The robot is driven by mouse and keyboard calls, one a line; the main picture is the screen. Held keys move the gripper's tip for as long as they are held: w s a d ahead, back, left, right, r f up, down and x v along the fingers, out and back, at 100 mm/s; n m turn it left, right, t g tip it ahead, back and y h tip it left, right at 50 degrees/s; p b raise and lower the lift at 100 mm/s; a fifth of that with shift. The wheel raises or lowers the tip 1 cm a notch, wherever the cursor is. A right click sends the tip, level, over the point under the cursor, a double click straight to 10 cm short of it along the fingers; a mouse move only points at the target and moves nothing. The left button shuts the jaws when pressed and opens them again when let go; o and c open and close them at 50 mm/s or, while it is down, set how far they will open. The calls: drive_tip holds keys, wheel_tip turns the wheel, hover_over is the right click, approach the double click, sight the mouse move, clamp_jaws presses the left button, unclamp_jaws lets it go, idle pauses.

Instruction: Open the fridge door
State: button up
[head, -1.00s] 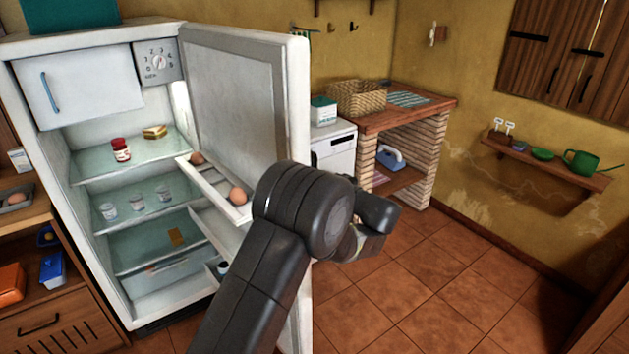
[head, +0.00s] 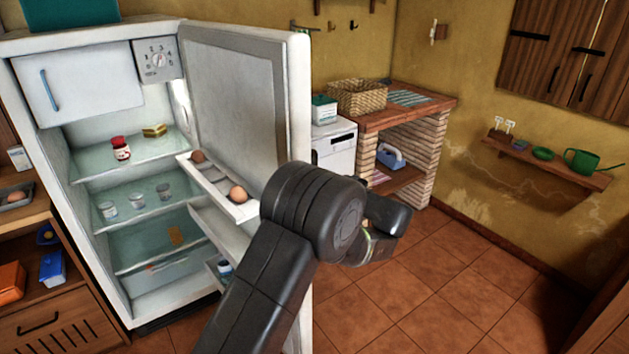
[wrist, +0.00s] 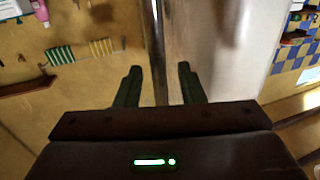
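The white fridge (head: 90,35) stands at the left in the head view, with its lit interior exposed. Its door (head: 298,100) is swung wide open to the right, with eggs in its upper shelf. My arm crosses in front of the door's lower part, and my gripper (head: 378,245) is at the door's outer side, its fingers mostly hidden by the wrist. In the wrist view, the two fingers of my gripper (wrist: 158,82) are apart. A vertical metallic strip (wrist: 158,40) along the pale door surface (wrist: 220,50) runs between them; contact cannot be told.
A brick counter (head: 415,115) with a wicker basket (head: 357,97) and a white appliance (head: 335,150) stand behind the door. A wall shelf (head: 550,165) is at the right. The tiled floor (head: 430,285) at the right is clear. A wooden cabinet (head: 60,320) is at the left.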

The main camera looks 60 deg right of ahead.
drive_tip(key=b+v, duration=0.1)
drive_tip(key=v, duration=1)
drive_tip(key=shift+w, duration=0.1)
drive_tip(key=p+x, duration=0.1)
drive_tip(key=x, duration=1.2)
drive_tip(key=shift+w+p, duration=0.3)
drive_tip(key=shift+p, duration=0.05)
drive_tip(key=shift+d, duration=0.1)
